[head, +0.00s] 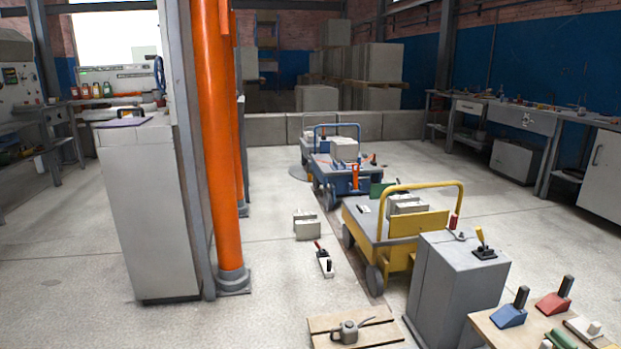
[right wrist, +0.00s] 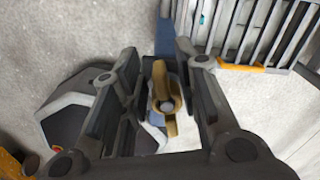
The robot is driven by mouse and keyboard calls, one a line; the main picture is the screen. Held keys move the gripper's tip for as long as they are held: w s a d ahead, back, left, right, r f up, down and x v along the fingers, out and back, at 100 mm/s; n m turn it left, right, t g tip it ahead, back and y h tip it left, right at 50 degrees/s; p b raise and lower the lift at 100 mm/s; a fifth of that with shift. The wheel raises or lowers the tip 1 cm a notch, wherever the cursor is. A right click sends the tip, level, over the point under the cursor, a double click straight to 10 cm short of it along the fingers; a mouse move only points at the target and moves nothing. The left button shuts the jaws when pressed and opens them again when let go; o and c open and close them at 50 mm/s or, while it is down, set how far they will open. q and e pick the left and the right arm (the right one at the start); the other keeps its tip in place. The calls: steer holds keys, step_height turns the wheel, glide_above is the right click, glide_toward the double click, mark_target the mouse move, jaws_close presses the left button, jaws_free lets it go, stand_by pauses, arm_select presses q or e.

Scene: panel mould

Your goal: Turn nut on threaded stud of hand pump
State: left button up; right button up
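In the right wrist view, my right gripper (right wrist: 157,58) is open, with one dark finger on each side of a brass-coloured winged nut (right wrist: 164,122). A grey round stud end (right wrist: 166,104) shows in the middle of the nut. Gaps show between the nut and the fingers, more clearly on the left; I cannot tell whether the right finger touches it. A grey angular body (right wrist: 62,112), perhaps part of the hand pump, lies behind the left finger. The lower part of the nut's mount is hidden by the gripper. Neither gripper shows in the head view, and I cannot pick out the pump there.
A slatted grey rack (right wrist: 262,30) with a yellow edge is at the wrist view's upper right. In the head view, an orange column (head: 214,140) stands left of centre, with a yellow cart (head: 398,252), a grey cabinet (head: 455,290) and a wooden pallet (head: 385,333) to its right.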

steer(key=c, duration=0.5)
jaws_close()
steer(key=shift+w+d+r+m+p, duration=0.15)
steer(key=shift+d+m+p, duration=0.15)
steer(key=shift+m+p, duration=0.55)
steer(key=shift+d+m, duration=0.1)
steer(key=shift+m, duration=0.55)
steer(key=shift+d, duration=0.1)
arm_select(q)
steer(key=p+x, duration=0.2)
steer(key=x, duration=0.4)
arm_select(e)
steer(key=shift+d+m, duration=0.25)
steer(key=shift+m, duration=0.75)
steer(key=shift+d+m, duration=0.25)
steer(key=shift+m, duration=0.75)
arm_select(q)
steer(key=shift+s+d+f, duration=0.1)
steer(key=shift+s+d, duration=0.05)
